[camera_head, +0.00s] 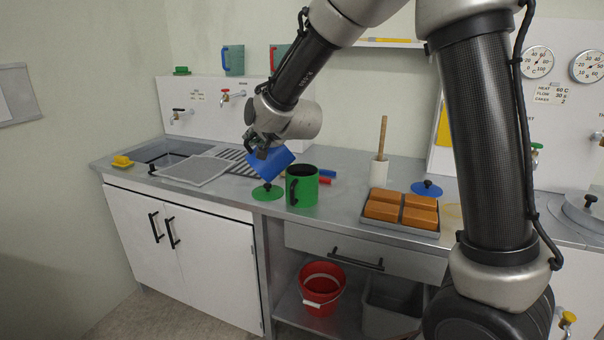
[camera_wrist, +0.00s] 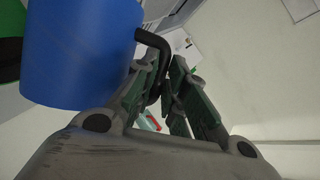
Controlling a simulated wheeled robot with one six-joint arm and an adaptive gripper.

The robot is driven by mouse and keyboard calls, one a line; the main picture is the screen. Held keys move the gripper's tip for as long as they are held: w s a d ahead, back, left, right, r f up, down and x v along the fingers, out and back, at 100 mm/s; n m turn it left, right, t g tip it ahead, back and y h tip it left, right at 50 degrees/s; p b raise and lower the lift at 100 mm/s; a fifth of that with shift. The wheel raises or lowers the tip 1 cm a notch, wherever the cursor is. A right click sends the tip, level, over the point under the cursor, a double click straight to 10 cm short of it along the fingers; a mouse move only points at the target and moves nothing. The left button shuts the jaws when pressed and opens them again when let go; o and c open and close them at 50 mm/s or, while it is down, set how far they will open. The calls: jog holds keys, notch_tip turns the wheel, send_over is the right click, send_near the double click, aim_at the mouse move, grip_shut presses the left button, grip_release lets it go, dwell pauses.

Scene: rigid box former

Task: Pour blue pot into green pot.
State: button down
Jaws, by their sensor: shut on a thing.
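The blue pot (camera_head: 268,163) is held tilted above the counter, just up and left of the green pot. In the wrist view the blue pot (camera_wrist: 80,50) fills the upper left, and its black handle runs between my fingers. My gripper (camera_head: 262,143) is shut on that handle; its fingers (camera_wrist: 168,100) also show in the wrist view. The green pot (camera_head: 303,187) stands upright on the counter, its dark opening up and its black handle on the left. In the wrist view a green edge (camera_wrist: 10,50) shows behind the blue pot. What is inside the blue pot is hidden.
A green lid (camera_head: 267,192) lies left of the green pot. Red and blue items (camera_head: 325,176) lie behind it. A tray of orange blocks (camera_head: 402,210), a blue lid (camera_head: 427,188) and a white holder with a wooden stick (camera_head: 379,170) stand right. A sink with a grey rack (camera_head: 195,170) is left.

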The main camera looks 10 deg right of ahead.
jog(key=shift+d+r, duration=0.2)
jog(key=shift+r, duration=0.1)
jog(key=shift+w+d+m+y, duration=0.2)
jog(key=shift+d+m+y, duration=0.4)
jog(key=shift+d+m, duration=0.1)
dwell(0.6)
jog(key=shift+w+d+r+m+y, duration=0.1)
jog(key=shift+d+r+m+y, duration=0.2)
jog(key=shift+d+r+m, duration=0.45)
dwell(0.6)
jog(key=shift+w+d+r, duration=0.1)
jog(key=shift+d+r, duration=0.05)
jog(key=shift+d, duration=0.55)
jog(key=shift+w+d+r+m+t+y, duration=0.1)
jog(key=shift+d+r+m+t+y, duration=0.2)
jog(key=shift+d, duration=0.3)
jog(key=shift+d, duration=0.3)
jog(key=shift+d+r, duration=0.1)
jog(key=shift+d, duration=0.1)
jog(key=shift+w+d+f+m+y+p, duration=0.2)
jog(key=shift+d+m+y, duration=0.1)
jog(key=shift+d+m, duration=0.2)
jog(key=shift+w+d+f+m+y+p, duration=0.1)
jog(key=shift+d+f+m+y, duration=0.1)
jog(key=shift+d+m+y, duration=0.3)
